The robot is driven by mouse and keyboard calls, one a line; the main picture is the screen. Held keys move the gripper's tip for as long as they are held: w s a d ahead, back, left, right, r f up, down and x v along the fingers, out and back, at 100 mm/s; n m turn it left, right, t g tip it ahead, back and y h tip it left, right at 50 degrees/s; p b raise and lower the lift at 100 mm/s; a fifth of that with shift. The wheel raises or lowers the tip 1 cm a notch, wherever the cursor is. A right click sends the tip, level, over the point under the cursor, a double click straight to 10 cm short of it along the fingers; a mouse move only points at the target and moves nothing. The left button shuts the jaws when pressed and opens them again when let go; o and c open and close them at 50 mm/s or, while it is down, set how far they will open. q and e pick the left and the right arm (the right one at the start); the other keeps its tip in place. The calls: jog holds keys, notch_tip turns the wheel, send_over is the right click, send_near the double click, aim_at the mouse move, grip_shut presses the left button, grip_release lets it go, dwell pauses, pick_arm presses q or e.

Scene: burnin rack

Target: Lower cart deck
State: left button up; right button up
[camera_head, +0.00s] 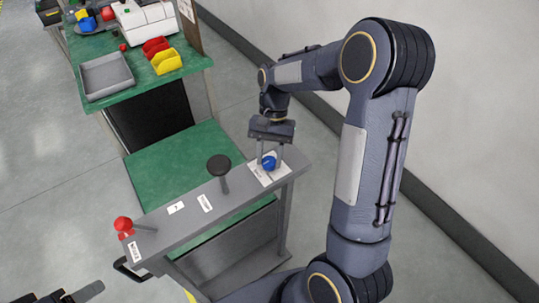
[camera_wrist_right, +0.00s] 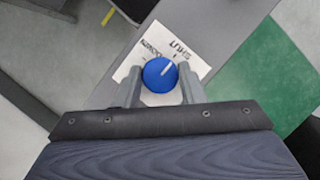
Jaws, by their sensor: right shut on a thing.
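The cart has a green deck (camera_head: 165,165) and a grey top rail (camera_head: 190,222) along its near side. A blue round knob (camera_head: 269,162) sits on a white label (camera_head: 262,178) at the rail's right end. My right gripper (camera_head: 270,155) is shut on the blue knob, which also shows between its fingers in the right wrist view (camera_wrist_right: 160,75). The knob's white pointer line points up and right there, and the label's (camera_wrist_right: 190,48) printed words appear upside down. My left gripper (camera_head: 80,293) shows only partly at the bottom left, apart from the cart; its jaw state is unclear.
A black round knob on a stem (camera_head: 219,166) and a red-knobbed lever (camera_head: 124,223) are also on the rail. A black handle (camera_head: 130,272) juts out at the left end. Behind stands a green bench (camera_head: 125,88) with a grey tray (camera_head: 105,76) and red and yellow bins.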

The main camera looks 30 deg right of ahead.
jog(key=shift+w+d, duration=0.1)
jog(key=shift+d, duration=0.1)
jog(key=o, duration=1)
jog(key=v, duration=0.7)
jog(key=shift+r+b, duration=0.35)
jog(key=shift+r, duration=0.05)
jog(key=shift+d, duration=0.1)
